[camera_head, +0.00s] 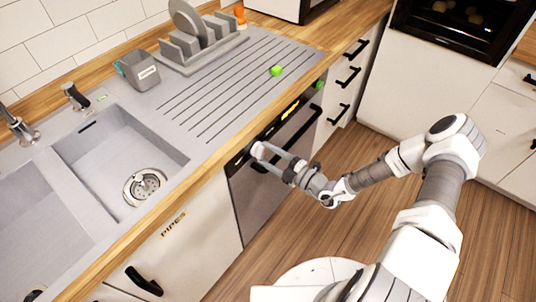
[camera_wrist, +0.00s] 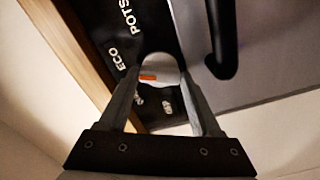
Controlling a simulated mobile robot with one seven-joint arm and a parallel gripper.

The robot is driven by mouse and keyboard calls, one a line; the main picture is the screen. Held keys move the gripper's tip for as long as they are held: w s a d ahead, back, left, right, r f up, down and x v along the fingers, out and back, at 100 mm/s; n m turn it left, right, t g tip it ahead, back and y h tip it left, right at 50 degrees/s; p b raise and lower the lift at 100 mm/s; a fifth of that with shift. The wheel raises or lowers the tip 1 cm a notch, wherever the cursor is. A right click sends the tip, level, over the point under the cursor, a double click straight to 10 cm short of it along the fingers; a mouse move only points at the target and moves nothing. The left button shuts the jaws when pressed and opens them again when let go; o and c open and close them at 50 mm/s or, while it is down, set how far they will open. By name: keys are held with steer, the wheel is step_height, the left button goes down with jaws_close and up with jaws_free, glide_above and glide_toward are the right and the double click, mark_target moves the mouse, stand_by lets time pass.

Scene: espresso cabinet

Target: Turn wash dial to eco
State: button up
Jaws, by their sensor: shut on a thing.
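The wash dial is a round, pale knob (camera_head: 258,149) at the left end of the dishwasher's black control strip in the head view. In the wrist view the dial (camera_wrist: 160,68) shows an orange mark toward its left side. The ECO label (camera_wrist: 122,58) is just left of and above the dial, with POTS (camera_wrist: 130,18) farther up. I cannot tell whether the mark lines up exactly with ECO. My gripper (camera_head: 264,153) is shut on the dial, one finger on each side; it also shows in the wrist view (camera_wrist: 160,84). More white labels below the dial are too blurred to read.
The dishwasher's black handle (camera_wrist: 222,38) is close to the right finger. The wooden counter edge (camera_head: 168,210) runs above the strip. A sink (camera_head: 120,150) and drainboard lie behind it. A lit yellow display (camera_head: 290,108) is farther right. The floor in front is clear.

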stand_by(0.3)
steer(key=o, duration=1.4)
steer(key=v, duration=1.7)
steer(key=shift+s+d, duration=0.2)
